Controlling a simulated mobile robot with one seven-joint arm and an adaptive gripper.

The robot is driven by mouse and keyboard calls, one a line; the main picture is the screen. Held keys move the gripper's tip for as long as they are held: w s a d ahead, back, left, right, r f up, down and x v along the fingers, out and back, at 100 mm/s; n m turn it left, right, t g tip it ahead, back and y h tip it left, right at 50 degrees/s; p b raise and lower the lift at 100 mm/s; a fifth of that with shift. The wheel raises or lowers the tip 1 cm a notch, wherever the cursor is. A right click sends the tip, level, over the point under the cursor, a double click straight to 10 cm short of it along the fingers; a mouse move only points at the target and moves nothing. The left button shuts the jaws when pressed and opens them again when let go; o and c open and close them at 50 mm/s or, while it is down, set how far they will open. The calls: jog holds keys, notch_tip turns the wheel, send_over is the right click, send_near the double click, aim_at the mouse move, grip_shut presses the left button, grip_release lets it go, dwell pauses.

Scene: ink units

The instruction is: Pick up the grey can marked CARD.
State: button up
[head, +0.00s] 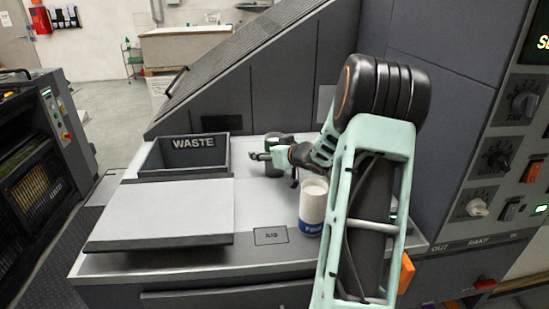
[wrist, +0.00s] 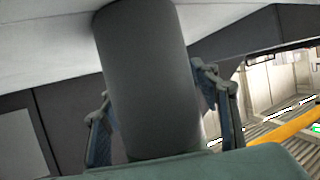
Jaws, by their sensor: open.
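The dark grey can (head: 273,170) stands upright on the light worktop, right of the WASTE bin in the head view. In the wrist view the plain grey can (wrist: 145,65) fills the middle, tilted in the picture. No CARD marking shows on the visible side. My gripper (head: 268,156) is at the can, partly covering its middle in the head view. In the wrist view my gripper (wrist: 158,115) is open, with one finger on each side of the can. Whether either finger touches it I cannot tell.
A white can with a blue band (head: 313,200) stands close beside my arm, nearer the front. The grey WASTE bin (head: 186,174) is at the left. A flat light panel (head: 160,212) covers the front left. A small marked square (head: 271,236) lies on clear worktop.

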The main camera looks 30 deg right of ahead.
jog(key=c, duration=1.4)
jog(key=shift+r, duration=0.1)
jog(key=shift+c, duration=0.3)
